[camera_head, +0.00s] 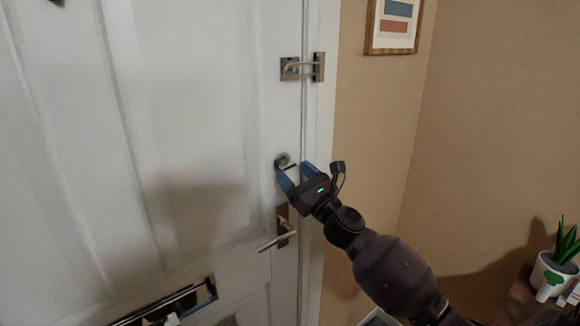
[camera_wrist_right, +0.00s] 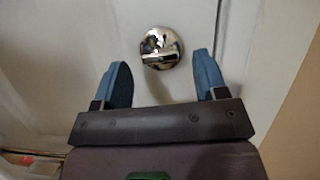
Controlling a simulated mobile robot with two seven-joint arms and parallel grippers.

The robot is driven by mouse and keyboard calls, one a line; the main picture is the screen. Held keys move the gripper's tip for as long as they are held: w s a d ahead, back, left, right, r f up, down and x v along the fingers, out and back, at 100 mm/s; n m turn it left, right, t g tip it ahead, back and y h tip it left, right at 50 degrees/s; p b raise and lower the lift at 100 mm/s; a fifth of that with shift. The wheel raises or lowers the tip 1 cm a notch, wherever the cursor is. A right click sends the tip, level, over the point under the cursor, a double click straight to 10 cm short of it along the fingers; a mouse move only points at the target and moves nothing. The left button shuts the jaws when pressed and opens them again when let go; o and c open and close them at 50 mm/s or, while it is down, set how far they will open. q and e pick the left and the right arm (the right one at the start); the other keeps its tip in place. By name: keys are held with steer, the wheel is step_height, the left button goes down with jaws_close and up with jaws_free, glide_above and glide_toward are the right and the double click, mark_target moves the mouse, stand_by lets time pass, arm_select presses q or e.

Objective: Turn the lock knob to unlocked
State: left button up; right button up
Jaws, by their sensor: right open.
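The lock knob (camera_head: 283,160) is a small round metal piece on the white door (camera_head: 190,120), near its right edge and above the door handle. In the right wrist view the knob (camera_wrist_right: 161,47) is a shiny disc with a roughly horizontal thumb-turn bar. My right gripper (camera_head: 296,174) is open, its two blue fingers pointing at the knob from below right. In the right wrist view the knob lies just beyond and between the fingertips (camera_wrist_right: 160,68), with no visible contact. My left gripper is not in view.
A lever handle (camera_head: 278,236) sits below the knob and a swing-bar latch (camera_head: 303,67) above it. A mail slot (camera_head: 172,305) is at lower left. A framed picture (camera_head: 394,26) hangs on the tan wall; a potted plant (camera_head: 556,270) stands at lower right.

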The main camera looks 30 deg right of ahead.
mark_target(287, 165)
steer(key=shift+x, duration=1.3)
steer(key=c, duration=0.9)
